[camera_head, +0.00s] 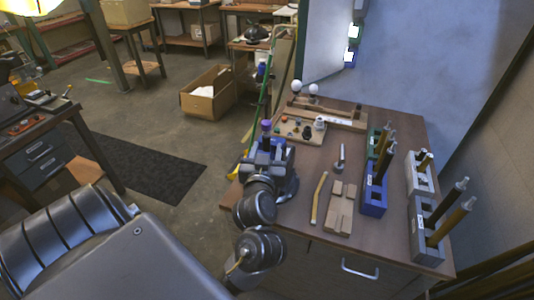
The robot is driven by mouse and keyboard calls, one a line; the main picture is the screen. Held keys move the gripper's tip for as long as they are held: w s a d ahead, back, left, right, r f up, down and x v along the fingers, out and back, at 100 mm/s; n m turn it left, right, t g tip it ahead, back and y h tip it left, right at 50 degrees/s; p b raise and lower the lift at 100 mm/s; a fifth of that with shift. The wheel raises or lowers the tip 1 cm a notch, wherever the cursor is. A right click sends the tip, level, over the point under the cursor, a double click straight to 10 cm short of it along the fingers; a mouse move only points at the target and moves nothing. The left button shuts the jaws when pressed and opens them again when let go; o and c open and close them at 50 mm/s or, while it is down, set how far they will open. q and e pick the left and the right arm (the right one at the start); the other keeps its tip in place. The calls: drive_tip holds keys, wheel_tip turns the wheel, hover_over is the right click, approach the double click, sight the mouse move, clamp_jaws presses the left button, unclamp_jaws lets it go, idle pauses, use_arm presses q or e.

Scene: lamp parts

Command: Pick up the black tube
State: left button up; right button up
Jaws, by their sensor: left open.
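A black tube (445,204) with a silver tip stands tilted in a grey block holder (425,247) at the table's right front, beside a brass tube (453,221). My left gripper (267,148) is open at the table's left edge, well to the left of the tubes. A small purple-topped part (266,128) shows just beyond its fingers; I cannot tell whether they touch. My right gripper is not in view.
The wooden table (330,255) also bears a yellow stick (319,197), a wooden block (341,208), a small metal post (340,158) and a wooden tray of small parts (300,130). A wall closes off the right side.

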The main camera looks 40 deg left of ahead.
sight(267, 135)
use_arm(q)
drive_tip(key=shift+w+a, duration=0.3)
drive_tip(key=shift+w, duration=0.25)
drive_tip(key=shift+w+a, duration=0.1)
drive_tip(key=shift+a, duration=0.05)
drive_tip(key=shift+a+r, duration=0.1)
drive_tip(key=x, duration=0.5)
drive_tip(key=shift+a+p, duration=0.2)
drive_tip(key=shift+p, duration=0.2)
drive_tip(key=shift+d, duration=0.1)
drive_tip(key=shift+c, duration=0.7)
drive_tip(key=c, duration=0.7)
clamp_jaws()
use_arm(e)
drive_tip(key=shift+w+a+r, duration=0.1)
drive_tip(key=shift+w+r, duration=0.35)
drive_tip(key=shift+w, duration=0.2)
